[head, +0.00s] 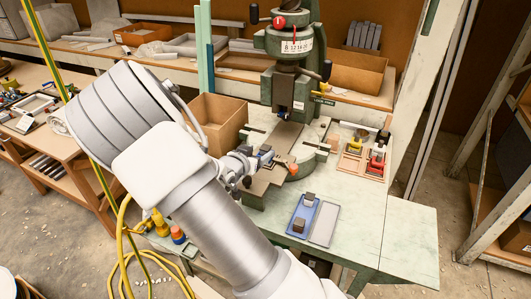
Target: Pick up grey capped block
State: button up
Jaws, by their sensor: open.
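Two small blocks stand on a blue tray (304,214) on the green table. The far block (309,199) has a dark top with a paler part below. The near block (298,226) looks dark grey-brown. They are too small for me to tell for sure which is the grey capped one. My gripper (262,163) is over the front left of the press bed, left of and beyond the blue tray, apart from both blocks. It is open, and I see nothing held in it. My arm crosses in front of it and hides part of it.
The green fly press (290,70) stands behind the tray. A grey empty tray (325,223) lies right beside the blue one. A wooden tray of coloured parts (362,158) is further right. A cardboard box (218,122) stands left. The table's right front (408,235) is clear.

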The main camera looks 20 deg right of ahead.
aim_at(265, 149)
jog(key=x, duration=0.4)
jog(key=shift+w+f, duration=0.1)
jog(key=shift+f, duration=0.1)
grip_shut()
